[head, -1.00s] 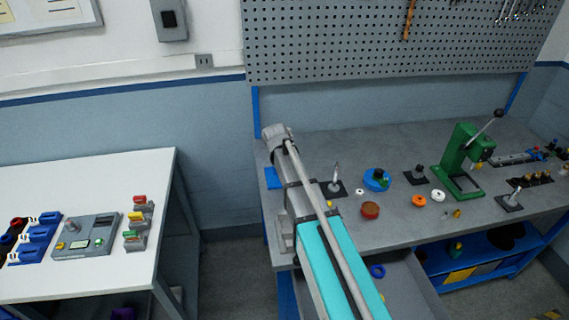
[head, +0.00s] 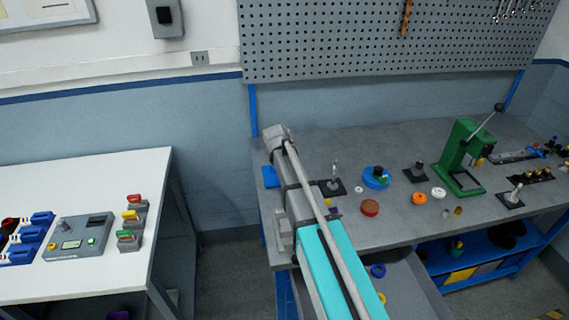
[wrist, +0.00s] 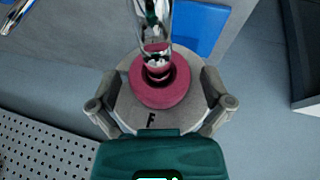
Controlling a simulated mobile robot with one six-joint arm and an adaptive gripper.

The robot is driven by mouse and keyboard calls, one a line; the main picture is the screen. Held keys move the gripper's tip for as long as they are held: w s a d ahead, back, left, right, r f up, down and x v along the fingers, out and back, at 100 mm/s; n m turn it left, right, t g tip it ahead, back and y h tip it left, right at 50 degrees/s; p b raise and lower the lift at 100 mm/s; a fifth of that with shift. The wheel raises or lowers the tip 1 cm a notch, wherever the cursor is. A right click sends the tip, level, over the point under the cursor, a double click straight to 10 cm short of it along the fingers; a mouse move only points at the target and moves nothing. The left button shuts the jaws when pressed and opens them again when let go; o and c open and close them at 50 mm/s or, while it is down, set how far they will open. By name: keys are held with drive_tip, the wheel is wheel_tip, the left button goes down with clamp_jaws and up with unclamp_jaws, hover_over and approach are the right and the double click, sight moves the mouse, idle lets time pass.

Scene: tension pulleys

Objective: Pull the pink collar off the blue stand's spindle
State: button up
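The pink collar (wrist: 137,91) is a ring around a shiny metal spindle (wrist: 153,25) in the wrist view. It sits over a grey round piece (wrist: 130,117) marked "F". A flat blue part, seemingly the blue stand (wrist: 200,25), shows behind it; in the head view a blue piece (head: 271,177) shows beside my arm. My gripper (wrist: 158,88) is open, with one finger on each side of the collar; gaps show between the fingers and the pink ring. In the head view my arm hides the collar and the gripper.
Right of my arm on the grey bench are a dark-based metal post (head: 334,186), a blue round fixture (head: 376,177), a red-brown disc (head: 370,207), an orange ring (head: 419,198) and a green press (head: 462,160). An open drawer (head: 405,280) hangs below. A white table (head: 90,275) stands left.

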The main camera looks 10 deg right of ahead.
drive_tip(key=c, duration=1)
drive_tip(key=shift+s, duration=1.75)
idle(1.1)
drive_tip(key=shift+s, duration=0.1)
drive_tip(key=shift+s, duration=1.65)
drive_tip(key=shift+s, duration=0.15)
idle(0.3)
drive_tip(key=shift+s, duration=1.6)
drive_tip(key=shift+s, duration=0.1)
drive_tip(key=shift+s, duration=0.65)
